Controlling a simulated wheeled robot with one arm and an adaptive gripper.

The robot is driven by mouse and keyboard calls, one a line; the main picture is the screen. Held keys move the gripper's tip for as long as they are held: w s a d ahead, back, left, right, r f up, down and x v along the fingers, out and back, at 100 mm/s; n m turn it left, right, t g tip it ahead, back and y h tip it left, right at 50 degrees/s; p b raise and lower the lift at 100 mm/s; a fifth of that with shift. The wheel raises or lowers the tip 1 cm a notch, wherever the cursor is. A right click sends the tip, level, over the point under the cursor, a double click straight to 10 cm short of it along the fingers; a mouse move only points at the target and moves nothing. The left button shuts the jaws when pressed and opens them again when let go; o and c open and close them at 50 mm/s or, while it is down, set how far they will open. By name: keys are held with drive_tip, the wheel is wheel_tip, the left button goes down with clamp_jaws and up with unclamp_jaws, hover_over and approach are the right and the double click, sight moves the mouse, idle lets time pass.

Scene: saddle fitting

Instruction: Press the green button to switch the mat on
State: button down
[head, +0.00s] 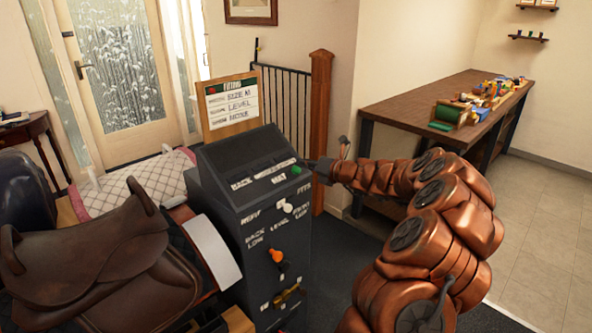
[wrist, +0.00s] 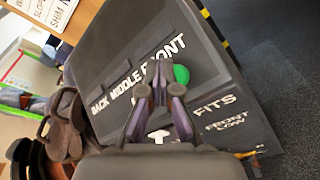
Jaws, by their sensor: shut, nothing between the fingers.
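The green button (head: 296,170) is on the sloped top of a dark console (head: 232,160), at its right side near a label that reads MAT. My gripper (head: 318,164) is just right of the button in the head view, coming in from the right. In the wrist view the green button (wrist: 181,74) shows just beyond and right of my gripper's fingertips (wrist: 160,91). The fingers are shut and hold nothing. I cannot tell whether they touch the button.
The console front has a white knob (head: 284,207), an orange knob (head: 277,255) and a brass lever (head: 287,295). A brown saddle (head: 105,255) stands left of the console. A sign board (head: 232,106) rises behind it. A workbench (head: 420,103) with small colourful items stands at the back right.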

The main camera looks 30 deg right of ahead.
drive_tip(key=shift+w+f, duration=0.2)
drive_tip(key=shift+f, duration=0.05)
drive_tip(key=shift+w+a+f+p, duration=0.15)
drive_tip(key=shift+w+f+p, duration=0.15)
drive_tip(key=shift+f, duration=0.2)
idle(1.0)
drive_tip(key=shift+r, duration=0.1)
drive_tip(key=shift+s+r+p, duration=0.55)
drive_tip(key=shift+r+p, duration=0.2)
drive_tip(key=shift+p, duration=0.25)
drive_tip(key=shift+r, duration=0.1)
drive_tip(key=s+r+p, duration=0.1)
drive_tip(key=p, duration=0.1)
drive_tip(key=s+r+p, duration=0.1)
drive_tip(key=r+p, duration=0.1)
drive_tip(key=s+d+r+p, duration=0.1)
drive_tip(key=p, duration=0.1)
drive_tip(key=shift+s+r, duration=0.15)
drive_tip(key=shift+r, duration=0.25)
